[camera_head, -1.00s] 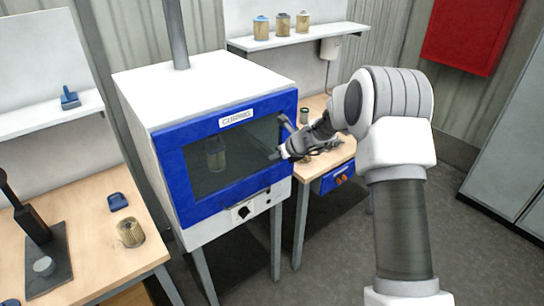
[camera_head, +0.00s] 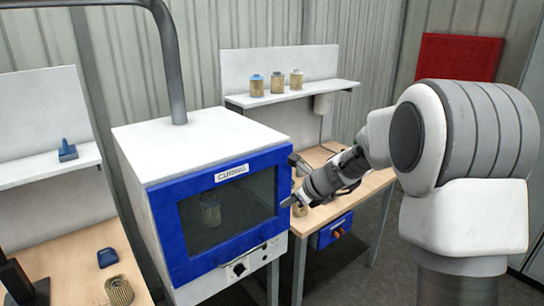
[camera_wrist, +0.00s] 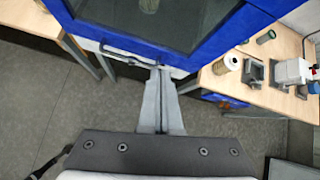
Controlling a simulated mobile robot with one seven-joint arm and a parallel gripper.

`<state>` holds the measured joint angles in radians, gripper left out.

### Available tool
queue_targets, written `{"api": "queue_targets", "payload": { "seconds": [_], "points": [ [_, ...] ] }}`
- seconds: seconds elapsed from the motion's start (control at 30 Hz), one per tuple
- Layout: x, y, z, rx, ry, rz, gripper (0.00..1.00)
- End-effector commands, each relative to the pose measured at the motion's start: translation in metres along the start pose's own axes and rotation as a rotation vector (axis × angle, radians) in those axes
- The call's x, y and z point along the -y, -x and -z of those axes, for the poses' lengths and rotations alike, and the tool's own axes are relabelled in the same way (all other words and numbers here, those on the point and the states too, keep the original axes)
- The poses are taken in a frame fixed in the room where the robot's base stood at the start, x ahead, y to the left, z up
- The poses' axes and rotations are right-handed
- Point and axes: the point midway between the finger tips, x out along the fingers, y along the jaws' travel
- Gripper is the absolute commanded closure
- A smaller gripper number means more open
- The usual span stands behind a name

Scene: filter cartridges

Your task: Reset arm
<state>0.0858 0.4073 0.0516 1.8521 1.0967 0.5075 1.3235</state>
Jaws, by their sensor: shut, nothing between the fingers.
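My gripper (camera_head: 287,202) is shut and empty, held in front of the right edge of the curing oven (camera_head: 180,140). In the wrist view my gripper (camera_wrist: 160,72) shows its two fingers together, with the oven front (camera_wrist: 130,40) beyond them. I cannot tell whether the fingertips touch the oven. The oven's blue-framed door (camera_head: 225,208) is shut, and a filter cartridge (camera_head: 210,209) shows dimly through its window.
A workbench (camera_head: 350,200) stands right of the oven, with a cartridge that also shows in the wrist view (camera_wrist: 228,63). Three cartridges (camera_head: 277,83) stand on the shelf above. The left bench (camera_head: 75,265) holds another cartridge (camera_head: 119,290) and a blue part (camera_head: 107,257).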

Motion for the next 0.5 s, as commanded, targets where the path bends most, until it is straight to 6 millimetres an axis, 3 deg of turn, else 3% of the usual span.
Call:
{"api": "queue_targets", "payload": {
  "seconds": [0.03, 0.23, 0.5],
  "points": [
    [-0.009, 0.019, -0.007, -0.002, 0.107, -0.004, 1.00],
    [-0.052, 0.086, -0.013, -0.042, 0.577, -0.038, 1.00],
    [-0.108, 0.167, 0.010, -0.128, 1.186, -0.100, 1.00]
  ]
}}
